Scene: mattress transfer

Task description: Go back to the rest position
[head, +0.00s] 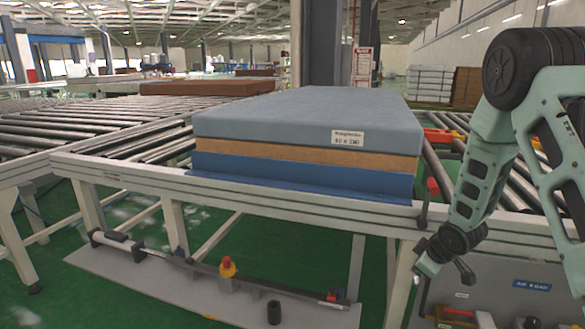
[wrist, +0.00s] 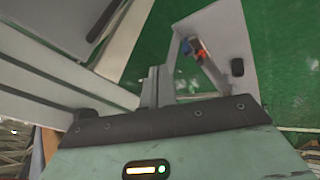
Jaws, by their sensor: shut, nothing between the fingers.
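My arm hangs down at the right of the head view, and my gripper (head: 446,262) is low in front of the conveyor frame, right of the mattress stack. The gripper also shows in the wrist view (wrist: 158,84), its two narrow fingers together and empty. The mattress stack (head: 305,125) lies on the roller conveyor: a grey-blue top, a tan layer and a blue layer, with a white label on the front. The gripper is apart from the mattress.
The conveyor's pale front rail (head: 250,196) runs between my arm and the mattress. A grey base plate (head: 180,285) on the green floor carries a rod and a yellow-and-red button (head: 227,267). Brown mattresses (head: 210,87) lie farther back. Green floor is open at the lower left.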

